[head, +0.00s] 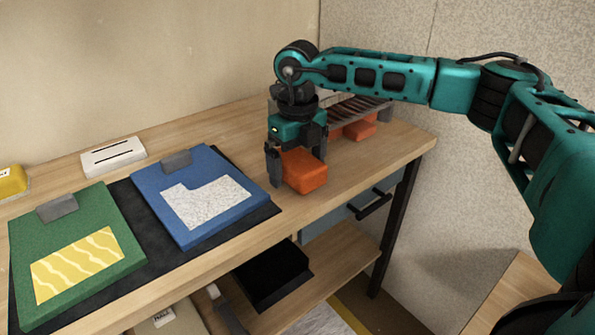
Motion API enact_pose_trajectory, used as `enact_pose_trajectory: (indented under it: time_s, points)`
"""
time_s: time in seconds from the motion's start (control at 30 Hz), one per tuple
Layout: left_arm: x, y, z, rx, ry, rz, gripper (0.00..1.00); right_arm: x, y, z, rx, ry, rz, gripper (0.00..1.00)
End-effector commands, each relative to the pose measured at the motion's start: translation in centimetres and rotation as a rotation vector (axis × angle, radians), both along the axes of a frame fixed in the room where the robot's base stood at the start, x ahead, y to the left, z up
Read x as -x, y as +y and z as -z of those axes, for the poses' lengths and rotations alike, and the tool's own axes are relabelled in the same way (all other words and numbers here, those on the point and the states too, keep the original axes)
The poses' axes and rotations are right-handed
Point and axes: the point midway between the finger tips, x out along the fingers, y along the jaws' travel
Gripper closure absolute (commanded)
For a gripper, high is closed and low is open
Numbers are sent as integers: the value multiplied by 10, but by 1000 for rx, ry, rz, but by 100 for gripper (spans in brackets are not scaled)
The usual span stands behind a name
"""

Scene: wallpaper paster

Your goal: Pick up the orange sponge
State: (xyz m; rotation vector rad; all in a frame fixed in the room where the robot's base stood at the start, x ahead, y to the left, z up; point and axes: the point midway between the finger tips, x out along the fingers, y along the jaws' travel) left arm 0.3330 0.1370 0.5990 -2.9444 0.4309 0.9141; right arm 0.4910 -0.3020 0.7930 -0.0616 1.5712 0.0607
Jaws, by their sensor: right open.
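The orange sponge (306,174) is a small block on the wooden tabletop, near the right end of the table. My right gripper (297,172) points down over it, with the fingers open. One finger stands at the sponge's left side and the other is at its far right side. I cannot tell whether either finger touches it. My left gripper is not in view.
A rack (352,108) stands behind the gripper, with another orange block (360,128) at it. A blue board (217,215) and a green board (115,276) lie on a dark mat to the left. A white box (113,157) stands behind them.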

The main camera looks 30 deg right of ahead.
Motion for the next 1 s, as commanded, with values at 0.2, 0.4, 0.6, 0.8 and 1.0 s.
enact_pose_trajectory:
  time_s: [0.2,0.4,0.6,0.8,1.0]
  points:
    - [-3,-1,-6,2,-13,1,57,0,0,-1,0,-1,1,4]
    - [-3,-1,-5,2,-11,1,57,0,0,-1,-1,-1,0,23]
    - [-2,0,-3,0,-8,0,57,0,0,-1,-1,-1,0,42]
    - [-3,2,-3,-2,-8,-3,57,0,0,-1,-1,-1,0,55]
    - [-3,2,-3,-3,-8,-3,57,0,0,-4,-1,-2,0,55]
